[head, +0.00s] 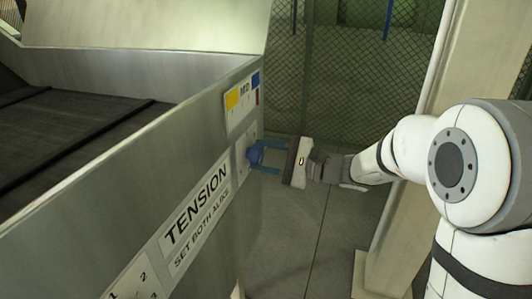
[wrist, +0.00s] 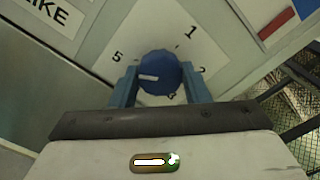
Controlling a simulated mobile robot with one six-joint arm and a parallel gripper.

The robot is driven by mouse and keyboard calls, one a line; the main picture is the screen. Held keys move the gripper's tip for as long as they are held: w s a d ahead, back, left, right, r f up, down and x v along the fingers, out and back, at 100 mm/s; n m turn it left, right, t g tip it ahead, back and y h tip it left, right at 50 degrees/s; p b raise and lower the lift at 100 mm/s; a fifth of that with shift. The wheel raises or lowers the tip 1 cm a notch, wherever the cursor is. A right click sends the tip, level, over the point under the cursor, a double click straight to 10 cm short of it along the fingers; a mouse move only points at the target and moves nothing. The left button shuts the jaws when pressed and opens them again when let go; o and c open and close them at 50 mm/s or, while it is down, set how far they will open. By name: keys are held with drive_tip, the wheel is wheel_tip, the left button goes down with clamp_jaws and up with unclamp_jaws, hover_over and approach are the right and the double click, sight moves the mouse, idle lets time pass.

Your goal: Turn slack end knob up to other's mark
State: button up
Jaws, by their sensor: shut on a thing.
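A blue knob (wrist: 158,70) sits on a white dial plate with black numbers, 5 at left and 1 at upper right among them. A short white line on the knob lies left of its centre, roughly toward the 5 side. My gripper (wrist: 161,88) is shut on this knob, a blue finger on either side. In the head view the knob (head: 254,155) is on the end of the metal side panel, with my gripper (head: 257,162) reaching it from the right. A second dial plate (head: 135,285) is cut off at the lower left; its knob and mark are out of view.
A "TENSION / SET BOTH ALIKE" label (head: 197,212) runs along the panel between the dials. A "MID" plate (head: 243,101) with yellow and blue patches is above the held knob. A dark belt (head: 70,135) lies behind the panel. Mesh fence (head: 340,80) and a post (head: 470,90) stand beyond.

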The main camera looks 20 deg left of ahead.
idle(0.6)
drive_tip(key=o, duration=1)
drive_tip(key=d, duration=0.7)
drive_tip(key=shift+s+d, duration=0.3)
drive_tip(key=shift+d, duration=0.05)
drive_tip(key=s+d+f+n+g+h+p, duration=0.2)
drive_tip(key=s+d+n+h+p, duration=0.5)
drive_tip(key=s+d+h, duration=0.8)
drive_tip(key=s+d+n+t+h+p, duration=0.1)
drive_tip(key=d, duration=0.1)
drive_tip(key=s+d+r+n+t+h, duration=0.1)
drive_tip(key=d, duration=0.2)
drive_tip(key=s+d+t+h+p, duration=0.1)
drive_tip(key=s+d, duration=0.1)
drive_tip(key=shift+d+r+n+p, duration=0.2)
drive_tip(key=shift+r+n+p, duration=0.1)
drive_tip(key=shift+r+n, duration=0.1)
